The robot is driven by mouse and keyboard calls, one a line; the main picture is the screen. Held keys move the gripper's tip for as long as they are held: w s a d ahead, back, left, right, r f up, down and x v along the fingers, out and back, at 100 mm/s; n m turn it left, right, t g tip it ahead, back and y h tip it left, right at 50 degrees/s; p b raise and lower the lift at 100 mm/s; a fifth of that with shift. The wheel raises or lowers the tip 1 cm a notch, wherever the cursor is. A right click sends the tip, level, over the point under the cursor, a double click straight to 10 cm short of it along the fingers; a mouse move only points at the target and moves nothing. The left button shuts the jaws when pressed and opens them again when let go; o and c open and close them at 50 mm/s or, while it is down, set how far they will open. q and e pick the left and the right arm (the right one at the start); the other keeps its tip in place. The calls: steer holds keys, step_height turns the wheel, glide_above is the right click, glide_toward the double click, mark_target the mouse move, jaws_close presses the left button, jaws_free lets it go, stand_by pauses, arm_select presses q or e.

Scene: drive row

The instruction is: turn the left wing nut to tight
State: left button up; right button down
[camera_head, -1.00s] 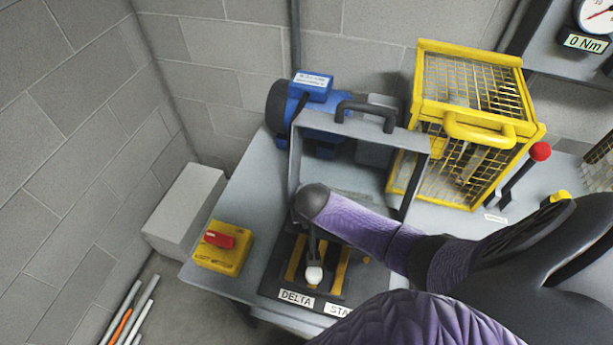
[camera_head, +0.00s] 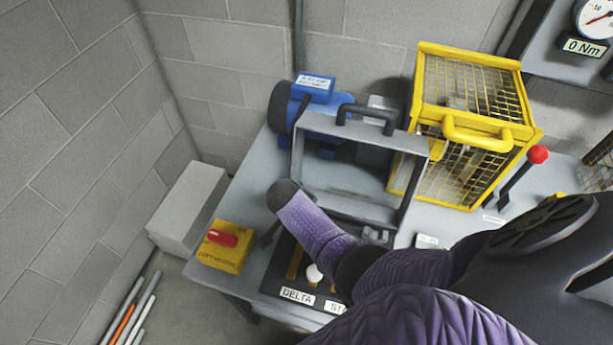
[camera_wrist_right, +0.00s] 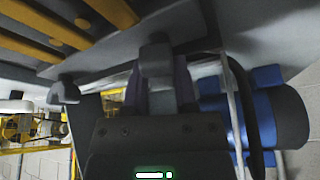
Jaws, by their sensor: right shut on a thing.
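The left wing nut (camera_wrist_right: 155,60) is a grey block seen in the right wrist view, between the fingers of my right gripper (camera_wrist_right: 160,85). The gripper is shut on it. In the head view my right gripper (camera_head: 271,233) shows only as a dark shape at the left end of the terminal plate; the nut itself cannot be made out there. The other wing nut (camera_head: 376,235) is grey and stands free at the plate's right; it also shows in the right wrist view (camera_wrist_right: 65,90). My left gripper is not in view.
A grey frame cover with a handle (camera_head: 365,117) stands raised behind the plate.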

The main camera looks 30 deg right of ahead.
steer(key=shift+w+m, duration=0.1)
steer(key=shift+m, duration=0.7)
steer(key=shift+d+r+g, duration=0.1)
steer(key=shift+g, duration=0.2)
steer(key=shift+c, duration=2)
jaws_free()
steer(key=p+v, duration=0.4)
steer(key=v, duration=0.5)
steer(key=shift+a+r, duration=0.3)
steer(key=shift+r, duration=0.05)
